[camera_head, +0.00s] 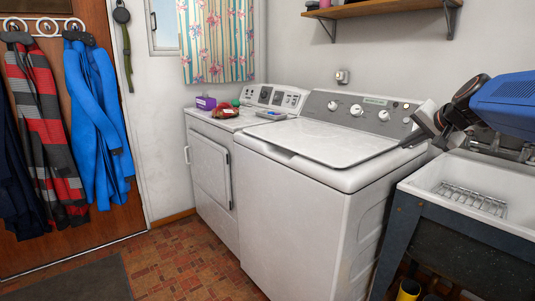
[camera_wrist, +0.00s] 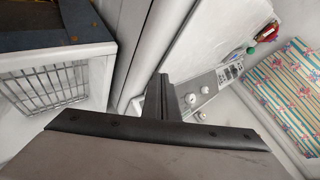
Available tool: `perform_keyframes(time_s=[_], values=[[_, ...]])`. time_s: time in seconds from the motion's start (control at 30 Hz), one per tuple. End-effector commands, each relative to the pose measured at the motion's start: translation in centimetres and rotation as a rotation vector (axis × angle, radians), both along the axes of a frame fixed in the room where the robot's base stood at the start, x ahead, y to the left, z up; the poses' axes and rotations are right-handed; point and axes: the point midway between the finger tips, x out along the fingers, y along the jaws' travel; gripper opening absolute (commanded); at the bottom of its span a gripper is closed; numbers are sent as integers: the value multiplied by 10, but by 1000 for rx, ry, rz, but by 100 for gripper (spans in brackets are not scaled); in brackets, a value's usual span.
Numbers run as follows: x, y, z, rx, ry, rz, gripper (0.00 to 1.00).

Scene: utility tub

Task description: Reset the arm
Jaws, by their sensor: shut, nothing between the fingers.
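My gripper (camera_wrist: 165,92) is shut and empty, its dark fingers pressed together at the middle of the wrist view. In the head view my gripper (camera_head: 414,138) is at the right, in front of the washer's control panel and near the tub's left edge. It looks close to the washer's back right corner, but I cannot tell whether it touches. The utility tub (camera_head: 416,184) stands at the right with a wire rack (camera_head: 474,200) in its basin. The tub (camera_wrist: 62,57) and the rack (camera_wrist: 45,88) also show at the left of the wrist view.
A white top-load washer (camera_head: 290,215) and a dryer (camera_head: 208,165) stand along the wall. A purple box (camera_head: 205,103) and a red item (camera_head: 225,110) lie on the dryer. A wooden shelf (camera_head: 380,8) hangs above. The tiled floor (camera_head: 185,262) at the left front is mostly clear.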

Motion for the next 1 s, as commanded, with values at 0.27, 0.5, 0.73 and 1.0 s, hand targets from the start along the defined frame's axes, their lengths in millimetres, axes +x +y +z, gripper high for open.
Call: perform_keyframes(time_s=[0.27,0.5,0.73,1.0], values=[[-100,78,-62,-157,135,191,0],[-200,119,-130,-317,258,363,0],[-291,133,-197,-476,364,513,0],[-346,129,-242,-586,430,605,0]])
